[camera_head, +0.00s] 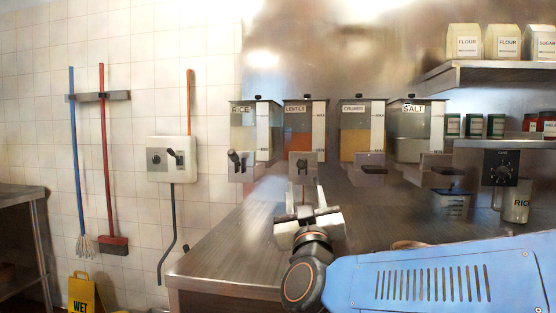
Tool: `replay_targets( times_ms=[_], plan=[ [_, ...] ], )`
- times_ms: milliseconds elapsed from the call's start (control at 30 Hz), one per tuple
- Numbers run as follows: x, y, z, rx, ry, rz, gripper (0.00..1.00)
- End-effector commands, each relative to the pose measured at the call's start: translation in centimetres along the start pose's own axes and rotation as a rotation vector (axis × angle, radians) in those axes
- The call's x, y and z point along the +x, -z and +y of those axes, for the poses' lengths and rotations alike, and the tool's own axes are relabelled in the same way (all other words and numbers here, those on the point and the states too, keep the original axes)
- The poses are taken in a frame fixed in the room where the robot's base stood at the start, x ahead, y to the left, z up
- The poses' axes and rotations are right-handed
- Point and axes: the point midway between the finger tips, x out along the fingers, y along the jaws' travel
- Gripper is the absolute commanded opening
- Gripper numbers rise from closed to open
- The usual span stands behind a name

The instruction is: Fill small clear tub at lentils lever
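The lentils dispenser (298,127) stands in a row against the back wall, with orange contents behind its clear front. Its outlet block (301,178) has a small dark lever (302,166) at the front. My gripper (305,202) is in front of and below this outlet, seen from behind and pointing away from the camera. Pale upright edges show between the gripper body and the outlet. I cannot tell whether they are fingers or the small clear tub. The gripper's own body hides whether it is open or shut.
A rice dispenser (243,133) is on the left; crumbs (361,125) and salt (408,125) dispensers are on the right. The steel counter (225,250) is clear at left.

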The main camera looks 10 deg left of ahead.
Motion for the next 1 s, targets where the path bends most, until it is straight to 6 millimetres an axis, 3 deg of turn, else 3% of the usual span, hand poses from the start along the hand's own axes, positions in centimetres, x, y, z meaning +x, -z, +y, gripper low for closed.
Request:
replay_targets(
  times_ms=[167,333,1000],
  plan=[
    [-0.4,-1.0,0.8,0.007,-0.04,-0.038,0.39],
    [1.0,-1.0,0.9,0.008,-0.044,-0.039,0.39],
    [12.6,-1.5,1.4,0.008,-0.042,-0.039,0.39]
  ],
)
